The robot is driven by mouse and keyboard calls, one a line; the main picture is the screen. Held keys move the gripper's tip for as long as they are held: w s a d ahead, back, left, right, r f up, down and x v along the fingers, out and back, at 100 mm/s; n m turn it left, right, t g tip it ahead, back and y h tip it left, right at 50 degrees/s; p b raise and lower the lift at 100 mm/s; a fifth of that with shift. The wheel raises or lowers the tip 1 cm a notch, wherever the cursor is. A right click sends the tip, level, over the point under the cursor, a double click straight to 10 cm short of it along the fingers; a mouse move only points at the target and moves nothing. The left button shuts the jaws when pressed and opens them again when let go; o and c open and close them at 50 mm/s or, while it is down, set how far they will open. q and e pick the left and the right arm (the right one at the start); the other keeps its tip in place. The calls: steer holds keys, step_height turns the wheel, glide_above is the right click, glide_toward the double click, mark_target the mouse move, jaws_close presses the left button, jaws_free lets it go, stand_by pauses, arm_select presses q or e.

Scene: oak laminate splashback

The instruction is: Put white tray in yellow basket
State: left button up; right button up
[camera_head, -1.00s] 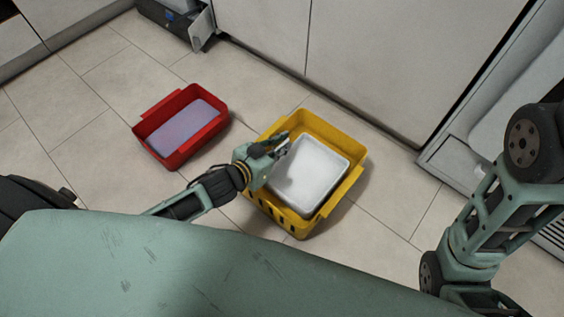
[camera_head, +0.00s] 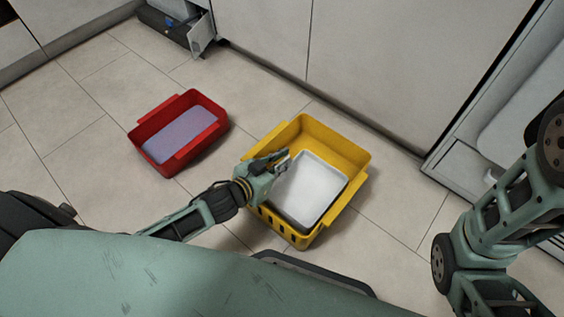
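The white tray (camera_head: 312,189) is inside the yellow basket (camera_head: 347,152), below the basket's far and right rims. Whether it rests on the basket floor I cannot tell. My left gripper (camera_head: 284,162) reaches over the basket's left wall, with its fingers closed at the tray's left edge. The gripper hides that corner of the tray and part of the basket wall. My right arm shows at the right side, but its gripper is out of the picture.
A red basket (camera_head: 177,158) with a pale purple thing (camera_head: 181,134) in it stands on the tiled floor to the left. White cabinet fronts (camera_head: 370,65) stand behind. An open, low drawer (camera_head: 199,38) is at the top left. Floor between the two baskets is clear.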

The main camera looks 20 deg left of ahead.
arm_select(q)
steer(key=o, duration=0.5)
steer(key=shift+c, duration=0.2)
